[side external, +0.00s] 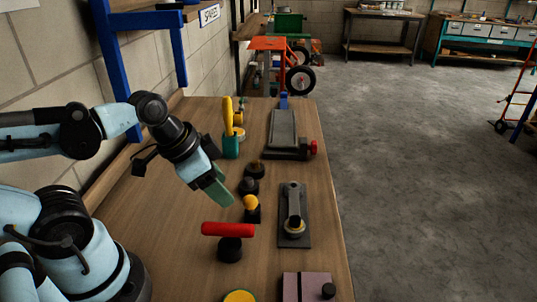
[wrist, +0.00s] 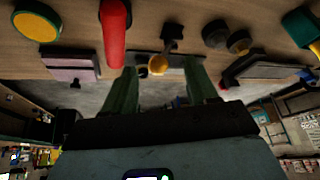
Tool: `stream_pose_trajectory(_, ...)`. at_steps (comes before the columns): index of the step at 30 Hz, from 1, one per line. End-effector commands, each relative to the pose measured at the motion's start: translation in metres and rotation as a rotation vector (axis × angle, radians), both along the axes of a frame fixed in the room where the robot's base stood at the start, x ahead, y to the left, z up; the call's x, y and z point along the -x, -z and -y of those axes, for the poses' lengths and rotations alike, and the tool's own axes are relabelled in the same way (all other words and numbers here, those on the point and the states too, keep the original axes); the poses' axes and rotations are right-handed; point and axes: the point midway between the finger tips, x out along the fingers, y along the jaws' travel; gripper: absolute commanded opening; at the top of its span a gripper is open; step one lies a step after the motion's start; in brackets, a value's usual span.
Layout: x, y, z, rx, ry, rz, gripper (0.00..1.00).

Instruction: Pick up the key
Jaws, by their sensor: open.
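My gripper (side external: 218,190) hangs over the workbench with its green fingers pointing down and to the right. In the wrist view its two fingers (wrist: 160,80) are apart, with nothing held between them. No object is clearly recognisable as a key. A yellow knob on a black base (side external: 250,203) stands just right of the fingertips; in the wrist view the yellow knob (wrist: 157,65) appears between the fingers, beyond their tips. A grey lever on a dark plate (side external: 293,212) lies farther right. A red T-shaped handle on a black base (side external: 228,230) stands nearer the camera.
A blue frame (side external: 112,60) stands behind.

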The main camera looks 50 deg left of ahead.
Motion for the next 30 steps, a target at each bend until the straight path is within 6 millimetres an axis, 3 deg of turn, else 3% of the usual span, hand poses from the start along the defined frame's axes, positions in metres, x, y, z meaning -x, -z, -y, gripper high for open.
stream_pose_trajectory(6,0.032,0.009,0.017,-0.003,0.321,-0.074,0.57)
stream_pose_trajectory(10,0.04,0.011,0.023,0.001,0.417,-0.082,0.57)
stream_pose_trajectory(30,0.033,0.039,0.032,0.0,0.435,-0.081,0.57)
